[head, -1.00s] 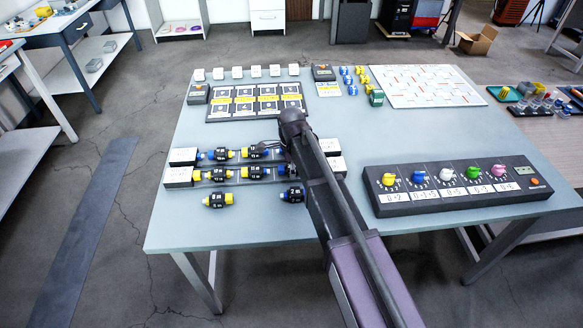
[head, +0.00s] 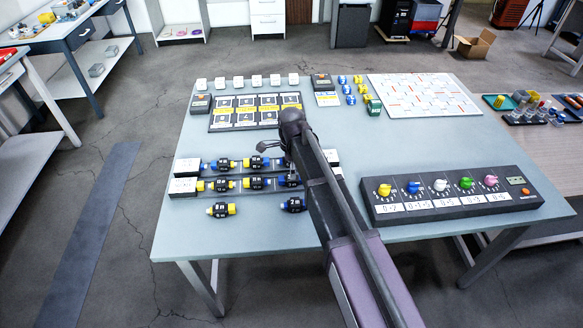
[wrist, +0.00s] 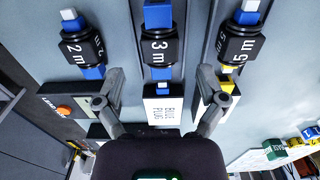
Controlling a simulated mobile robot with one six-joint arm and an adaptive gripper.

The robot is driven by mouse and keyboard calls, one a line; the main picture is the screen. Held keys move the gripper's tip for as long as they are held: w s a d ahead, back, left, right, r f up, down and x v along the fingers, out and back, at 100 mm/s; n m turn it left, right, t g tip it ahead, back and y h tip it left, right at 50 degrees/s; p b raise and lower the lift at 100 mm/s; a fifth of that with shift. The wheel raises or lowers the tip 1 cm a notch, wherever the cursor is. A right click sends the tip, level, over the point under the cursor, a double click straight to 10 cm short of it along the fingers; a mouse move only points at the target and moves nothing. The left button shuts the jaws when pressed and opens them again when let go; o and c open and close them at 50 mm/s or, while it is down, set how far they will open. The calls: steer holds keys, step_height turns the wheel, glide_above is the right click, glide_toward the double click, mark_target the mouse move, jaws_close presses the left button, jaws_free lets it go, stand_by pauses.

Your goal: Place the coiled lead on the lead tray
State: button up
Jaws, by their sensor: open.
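Several black leads with blue or yellow plugs lie at the table's left; I cannot tell which one the task means. In the wrist view a "2 m" lead (wrist: 82,48) lies off the rails. A "3 m" lead (wrist: 158,46) and another lead (wrist: 238,46) lie on dark rails. These two rails, with white end labels (head: 186,186), may be the lead tray; I cannot tell. My gripper (wrist: 160,76) is open, its fingers apart above the "3 m" lead's lower plug, holding nothing. In the head view my arm hides part of the rails.
A knob panel (head: 455,195) stands at right. A black grid board (head: 255,112), a white board (head: 424,96) and small cubes lie at the back. Bare table lies in front of the grid board.

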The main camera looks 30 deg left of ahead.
step_height(320, 180, up, 7)
steer(key=p, duration=0.6)
steer(key=shift+r, duration=0.1)
stand_by(0.9)
steer(key=w+d+n, duration=0.2)
steer(key=d+n, duration=0.6)
steer(key=d, duration=3)
steer(key=s+d+n, duration=0.3)
steer(key=s+d, duration=0.2)
steer(key=d, duration=0.7)
steer(key=shift+s+d, duration=0.2)
steer(key=shift+d, duration=0.2)
